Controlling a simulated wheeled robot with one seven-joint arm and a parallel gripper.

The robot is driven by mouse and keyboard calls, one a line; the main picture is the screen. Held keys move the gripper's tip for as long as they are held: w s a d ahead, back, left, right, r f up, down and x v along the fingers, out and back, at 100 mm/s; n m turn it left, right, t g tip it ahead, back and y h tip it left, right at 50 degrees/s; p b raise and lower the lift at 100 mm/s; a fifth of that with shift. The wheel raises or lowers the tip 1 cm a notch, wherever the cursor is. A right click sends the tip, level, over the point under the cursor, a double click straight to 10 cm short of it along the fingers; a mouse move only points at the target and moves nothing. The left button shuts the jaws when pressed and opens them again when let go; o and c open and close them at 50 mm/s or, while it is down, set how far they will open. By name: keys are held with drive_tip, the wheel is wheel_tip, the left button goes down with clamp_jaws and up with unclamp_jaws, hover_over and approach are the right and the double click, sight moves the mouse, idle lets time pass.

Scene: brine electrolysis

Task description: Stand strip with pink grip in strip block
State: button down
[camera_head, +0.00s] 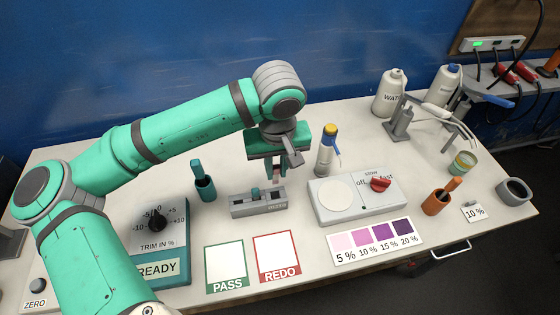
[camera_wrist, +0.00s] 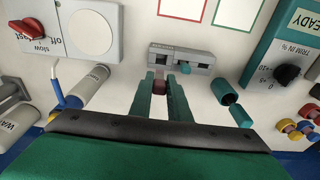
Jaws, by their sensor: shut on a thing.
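My gripper (camera_head: 276,168) is above the right part of the grey strip block (camera_head: 243,208), pointing down. It is shut on the pink grip (camera_wrist: 160,87) of a strip, which shows between the two green fingers in the wrist view. The strip's lower end is at or just over the block's slots, and I cannot tell whether it is inside one. The strip block (camera_wrist: 203,70) shows just beyond the fingertips in the wrist view. A small teal piece (camera_wrist: 185,67) is at the block, beside the held strip.
A teal cup (camera_head: 206,190) stands left of the block. A stirrer plate (camera_head: 338,203) with a red knob and a bottle with a yellow cap (camera_head: 327,150) are to the right. PASS (camera_head: 226,266) and REDO (camera_head: 277,257) cards lie in front. A trim box (camera_head: 172,258) is at left.

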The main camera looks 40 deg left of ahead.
drive_tip(key=shift+s+f, duration=0.2)
drive_tip(key=shift+f, duration=0.95)
drive_tip(key=shift+w+f, duration=0.1)
drive_tip(key=shift+f, duration=2.95)
drive_tip(key=c, duration=1.6)
unclamp_jaws()
drive_tip(key=r, duration=0.7)
drive_tip(key=s+d+r, duration=0.1)
drive_tip(key=r, duration=0.2)
drive_tip(key=shift+r, duration=0.35)
